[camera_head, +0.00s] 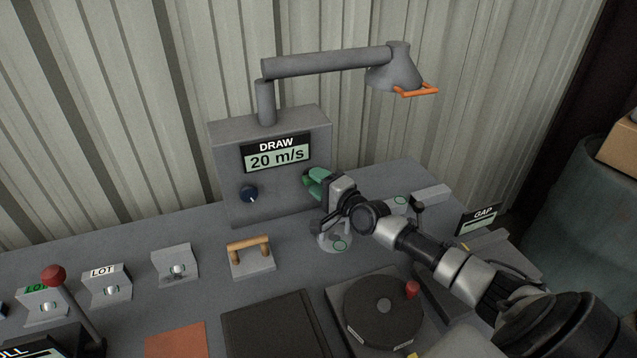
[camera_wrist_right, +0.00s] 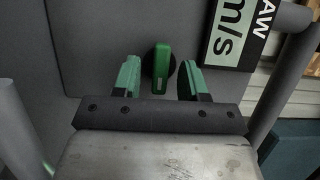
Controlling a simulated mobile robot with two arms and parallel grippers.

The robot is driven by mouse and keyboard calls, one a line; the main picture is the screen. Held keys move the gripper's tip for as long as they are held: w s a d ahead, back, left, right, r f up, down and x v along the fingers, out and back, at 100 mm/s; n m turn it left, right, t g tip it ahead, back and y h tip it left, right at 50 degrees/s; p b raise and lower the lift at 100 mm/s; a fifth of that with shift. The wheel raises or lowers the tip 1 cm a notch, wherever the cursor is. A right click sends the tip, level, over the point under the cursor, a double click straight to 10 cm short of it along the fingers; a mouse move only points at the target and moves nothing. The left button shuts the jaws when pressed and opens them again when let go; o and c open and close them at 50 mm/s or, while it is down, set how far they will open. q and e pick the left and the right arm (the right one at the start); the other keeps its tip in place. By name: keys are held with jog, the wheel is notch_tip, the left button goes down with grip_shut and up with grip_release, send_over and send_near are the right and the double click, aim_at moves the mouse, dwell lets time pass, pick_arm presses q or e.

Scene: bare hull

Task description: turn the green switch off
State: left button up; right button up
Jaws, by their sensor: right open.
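The green switch (camera_wrist_right: 161,62) shows in the wrist view as a narrow green lever on a round dark base, set on the grey face of the DRAW box. My right gripper (camera_wrist_right: 159,76) is open, with one green-padded finger on each side of the lever. Gaps show between the lever and both fingers. In the head view my right gripper (camera_head: 315,183) is at the right part of the box face, below the "20 m/s" display (camera_head: 277,157). There it covers the switch, so I cannot make the switch out apart from the green fingers. My left gripper is not in view.
A lamp-like hood (camera_head: 396,72) on a jointed arm extends above. A wooden-handled bracket (camera_head: 250,257), a turntable (camera_head: 383,312) and small switch stands sit on the bench.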

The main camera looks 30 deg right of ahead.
grip_shut()
jog(key=shift+a+r+n+g+h+p, duration=0.15)
jog(key=shift+n+g+h+p, duration=0.75)
jog(key=shift+n+p, duration=1.7)
jog(key=shift+a+r+n+g+h+p, duration=0.1)
jog(key=shift+n+g+h+p, duration=0.8)
jog(key=shift+n+p, duration=1.65)
jog(key=shift+a+r+n+g+h+p, duration=0.15)
jog(key=shift+n+g+h+p, duration=0.85)
jog(key=shift+p, duration=2.65)
jog(key=shift+f+n+t, duration=0.1)
jog(key=shift+n+t, duration=0.3)
jog(key=shift+n, duration=0.25)
grip_release()
